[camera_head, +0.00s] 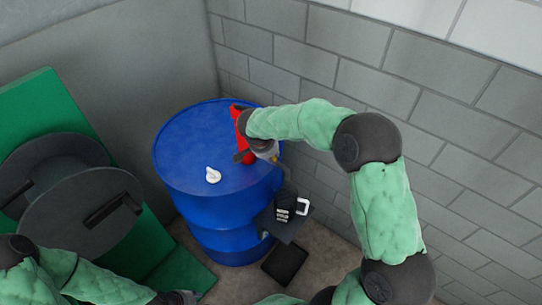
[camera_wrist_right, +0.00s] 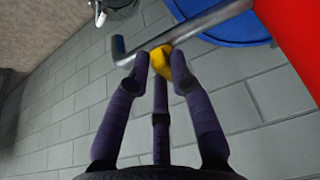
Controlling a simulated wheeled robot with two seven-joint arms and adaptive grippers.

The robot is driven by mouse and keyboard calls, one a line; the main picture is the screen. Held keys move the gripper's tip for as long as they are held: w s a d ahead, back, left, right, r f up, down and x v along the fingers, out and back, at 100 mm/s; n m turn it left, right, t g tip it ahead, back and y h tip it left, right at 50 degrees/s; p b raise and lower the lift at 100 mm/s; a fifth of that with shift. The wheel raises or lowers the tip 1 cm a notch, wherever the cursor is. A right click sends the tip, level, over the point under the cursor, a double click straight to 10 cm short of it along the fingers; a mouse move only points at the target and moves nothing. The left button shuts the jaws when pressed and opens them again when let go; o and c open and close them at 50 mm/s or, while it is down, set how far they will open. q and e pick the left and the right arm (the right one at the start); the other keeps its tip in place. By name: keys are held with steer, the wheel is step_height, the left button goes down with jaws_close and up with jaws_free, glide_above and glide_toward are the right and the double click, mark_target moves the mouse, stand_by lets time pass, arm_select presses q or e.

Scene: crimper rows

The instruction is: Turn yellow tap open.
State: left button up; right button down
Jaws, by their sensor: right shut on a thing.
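My right gripper (camera_head: 268,154) is beside the right edge of the blue drum (camera_head: 190,150), partly hidden by my own wrist in the head view. In the right wrist view its fingers (camera_wrist_right: 165,67) are closed around a yellow tap (camera_wrist_right: 179,66). The tap sits against a bent grey metal pipe (camera_wrist_right: 190,30). In the head view the tap is too small and covered to make out. A dark tip of my left arm (camera_head: 176,298) shows at the bottom edge; its fingers are not clear.
A red object (camera_head: 236,116) stands on the drum close to my right gripper. A white fitting (camera_head: 212,175) is also on the drum top. A small dark shelf with a white-handled item (camera_head: 303,207) is right of the drum. A grey block wall (camera_head: 440,130) is close behind my right arm.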

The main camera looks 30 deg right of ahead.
steer(key=shift+s+d+n+t+b, duration=0.15)
steer(key=shift+n+t+b, duration=0.25)
steer(key=shift+n+b, duration=0.4)
steer(key=shift+s+d+n+t+y+b, duration=0.15)
steer(key=shift+n+t+y, duration=0.1)
steer(key=shift+n, duration=0.6)
steer(key=shift+d+n+t+y+b, duration=0.1)
steer(key=shift+n+t+y+b, duration=0.15)
steer(key=shift+n, duration=0.65)
steer(key=shift+s+d+n+t+y+b, duration=0.1)
steer(key=shift+d+n+t+y, duration=0.15)
steer(key=shift+n, duration=0.6)
steer(key=shift+a, duration=0.1)
steer(key=c, duration=1.1)
jaws_free()
steer(key=shift+r, duration=0.15)
steer(key=v, duration=1.1)
steer(key=shift+r, duration=0.45)
